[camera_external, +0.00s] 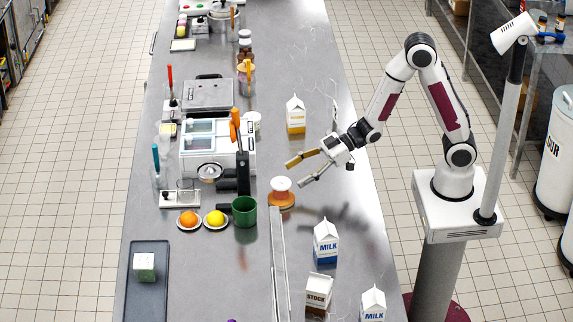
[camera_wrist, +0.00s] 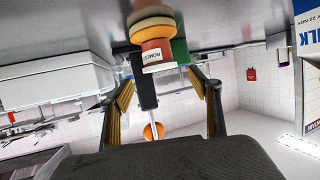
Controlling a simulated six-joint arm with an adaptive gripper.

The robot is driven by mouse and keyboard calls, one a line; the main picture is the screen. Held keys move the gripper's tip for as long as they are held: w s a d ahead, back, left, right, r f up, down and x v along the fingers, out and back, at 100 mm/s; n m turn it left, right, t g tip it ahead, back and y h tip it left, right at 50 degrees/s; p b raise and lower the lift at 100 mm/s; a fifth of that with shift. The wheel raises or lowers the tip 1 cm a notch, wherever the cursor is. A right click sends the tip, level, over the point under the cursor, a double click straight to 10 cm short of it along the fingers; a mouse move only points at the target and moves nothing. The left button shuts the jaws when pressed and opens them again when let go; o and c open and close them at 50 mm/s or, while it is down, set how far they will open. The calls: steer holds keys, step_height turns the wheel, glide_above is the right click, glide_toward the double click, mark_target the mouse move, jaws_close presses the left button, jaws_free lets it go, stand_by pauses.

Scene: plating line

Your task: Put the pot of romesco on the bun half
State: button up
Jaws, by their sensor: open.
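The pot of romesco (camera_external: 281,184) is a small white-topped pot with an orange-red body. It stands upright on the bun half (camera_external: 281,201), a round orange-brown piece lying on the steel counter. The wrist view is upside down; there the labelled pot (camera_wrist: 155,52) touches the bun half (camera_wrist: 152,29). My gripper (camera_external: 297,173) is open and empty, just right of and above the pot, its two fingers spread and pointing left toward it. In the wrist view the pot shows beyond the fingertips of my gripper (camera_wrist: 161,77), apart from them.
A green cup (camera_external: 244,212) stands just left of the bun half. Plates with an orange (camera_external: 188,219) and a lemon (camera_external: 215,218) lie farther left. A yellow-banded carton (camera_external: 295,115) stands behind; a milk carton (camera_external: 326,242) stands in front. A metal rail (camera_external: 279,265) runs forward.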

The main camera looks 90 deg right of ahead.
steer(key=shift+s+d+r, duration=0.1)
steer(key=shift+s+r, duration=0.05)
steer(key=shift+s, duration=0.25)
steer(key=shift+d+r, duration=0.1)
steer(key=shift+r, duration=0.05)
stand_by(0.4)
steer(key=s+d+r+m+g+h, duration=0.25)
steer(key=s+d+r+h, duration=0.3)
steer(key=s+r, duration=0.35)
steer(key=s+a+g, duration=0.1)
steer(key=s+g, duration=0.1)
steer(key=s, duration=0.9)
steer(key=s+a+r+m+g+y, duration=0.1)
steer(key=s+a+g, duration=0.1)
steer(key=s, duration=0.9)
steer(key=shift+s+a+r+g, duration=0.2)
steer(key=shift+s+g, duration=0.05)
steer(key=shift+g, duration=0.1)
steer(key=shift+o, duration=0.5)
